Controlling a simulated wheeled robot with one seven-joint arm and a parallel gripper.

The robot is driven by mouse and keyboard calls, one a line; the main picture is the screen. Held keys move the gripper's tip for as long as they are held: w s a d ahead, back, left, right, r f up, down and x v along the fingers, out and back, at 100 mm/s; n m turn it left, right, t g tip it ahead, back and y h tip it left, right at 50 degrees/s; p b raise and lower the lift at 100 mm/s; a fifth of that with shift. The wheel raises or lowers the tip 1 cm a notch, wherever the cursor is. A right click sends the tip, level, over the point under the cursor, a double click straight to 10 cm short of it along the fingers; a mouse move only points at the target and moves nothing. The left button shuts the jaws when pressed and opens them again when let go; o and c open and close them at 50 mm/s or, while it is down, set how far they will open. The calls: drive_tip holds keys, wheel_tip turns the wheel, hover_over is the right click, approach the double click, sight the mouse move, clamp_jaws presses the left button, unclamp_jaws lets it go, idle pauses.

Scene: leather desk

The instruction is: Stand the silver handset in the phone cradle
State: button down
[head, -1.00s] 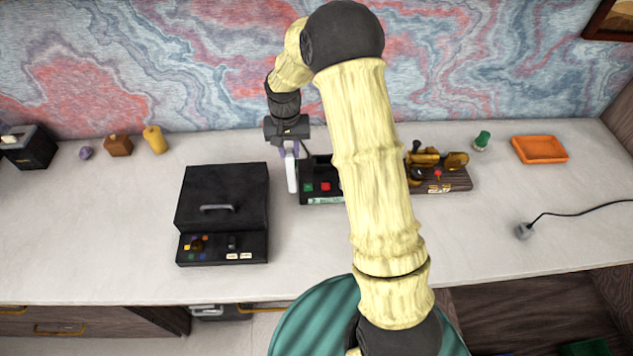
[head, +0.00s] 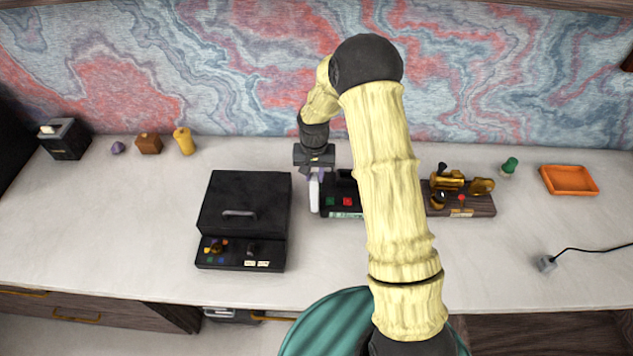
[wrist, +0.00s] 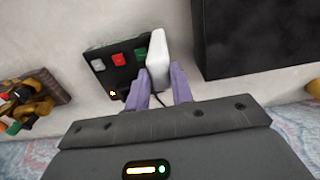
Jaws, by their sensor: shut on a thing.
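The silver handset (head: 315,196), a pale slim block, is held upright or nearly so in my gripper (head: 316,176), just left of the phone cradle. The purple fingers of my gripper (wrist: 160,88) are shut on the handset (wrist: 157,48) in the wrist view. The phone cradle (head: 346,205) is a black box with a green and a red button; my arm hides its right part. The cradle (wrist: 118,72) also shows beside the handset in the wrist view. I cannot tell whether the handset touches the desk or the cradle.
A black lidded machine (head: 243,205) stands close on the left. A wooden block with brass parts (head: 462,198) is right of the cradle. An orange tray (head: 569,181), a green piece (head: 509,166) and a cable plug (head: 546,264) lie farther right. The desk front is mostly clear.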

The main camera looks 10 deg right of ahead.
drive_tip(key=shift+f+p, duration=0.6)
drive_tip(key=shift+f, duration=1.45)
drive_tip(key=c, duration=1.2)
unclamp_jaws()
drive_tip(key=shift+f, duration=0.1)
wheel_tip(320, 180, up, 12)
drive_tip(key=b, duration=0.3)
drive_tip(key=shift+w+b, duration=0.1)
drive_tip(key=shift+b, duration=0.25)
